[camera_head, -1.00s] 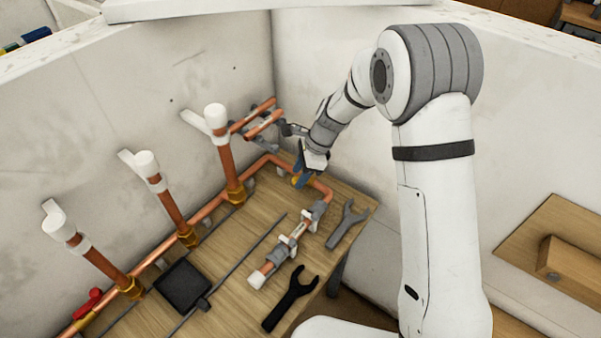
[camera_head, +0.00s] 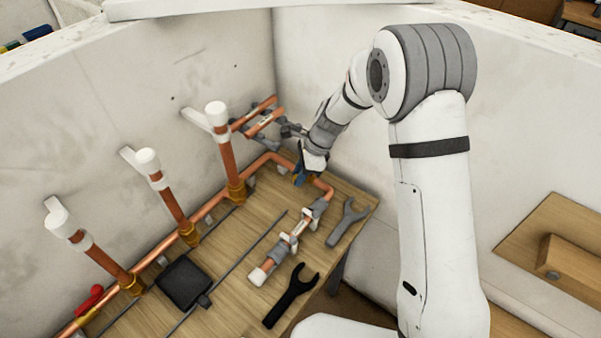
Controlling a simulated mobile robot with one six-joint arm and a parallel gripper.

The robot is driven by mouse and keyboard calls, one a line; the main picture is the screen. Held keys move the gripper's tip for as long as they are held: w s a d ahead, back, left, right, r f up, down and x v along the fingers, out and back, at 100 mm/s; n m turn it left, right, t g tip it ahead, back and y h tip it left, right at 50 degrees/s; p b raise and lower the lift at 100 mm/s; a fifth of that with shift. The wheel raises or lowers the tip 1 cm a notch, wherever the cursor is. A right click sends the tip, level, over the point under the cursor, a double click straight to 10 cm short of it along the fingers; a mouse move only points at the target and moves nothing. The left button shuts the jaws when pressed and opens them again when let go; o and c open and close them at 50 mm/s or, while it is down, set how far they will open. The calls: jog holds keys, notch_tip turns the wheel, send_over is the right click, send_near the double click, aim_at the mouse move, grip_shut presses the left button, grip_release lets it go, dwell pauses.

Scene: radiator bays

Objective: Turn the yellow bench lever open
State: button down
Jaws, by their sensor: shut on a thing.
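My gripper (camera_head: 301,176) is at the far end of the wooden bench (camera_head: 225,262), over the bend of the copper pipe. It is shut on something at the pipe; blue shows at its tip. The yellow lever is mostly hidden by my gripper, and its angle cannot be told. The copper pipe (camera_head: 322,188) runs from under my gripper toward the front, into grey and white fittings (camera_head: 290,243).
Upright copper pipes with white caps (camera_head: 147,161) stand along the left wall. A red lever (camera_head: 90,299) is at the lower left. A dark wrench (camera_head: 291,294), a grey wrench (camera_head: 347,222) and a black box (camera_head: 184,283) lie on the bench.

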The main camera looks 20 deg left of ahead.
jog(key=shift+d, duration=0.1)
jog(key=shift+w+d+n+g+h+b, duration=0.45)
jog(key=shift+d+n+h, duration=0.55)
jog(key=shift+n, duration=2)
jog(key=shift+w+d+n+g+h+b, duration=0.3)
jog(key=shift+w+d+n+h+b, duration=0.5)
jog(key=shift+n, duration=2.2)
jog(key=shift+w+d+n+g+h+b, duration=0.3)
jog(key=shift+d+n+h, duration=0.85)
jog(key=shift+n, duration=1.85)
jog(key=shift+w, duration=0.2)
jog(key=c, duration=1.3)
grip_release()
jog(key=shift+o, duration=0.2)
notch_tip(320, 180, up, 10)
jog(key=b, duration=0.1)
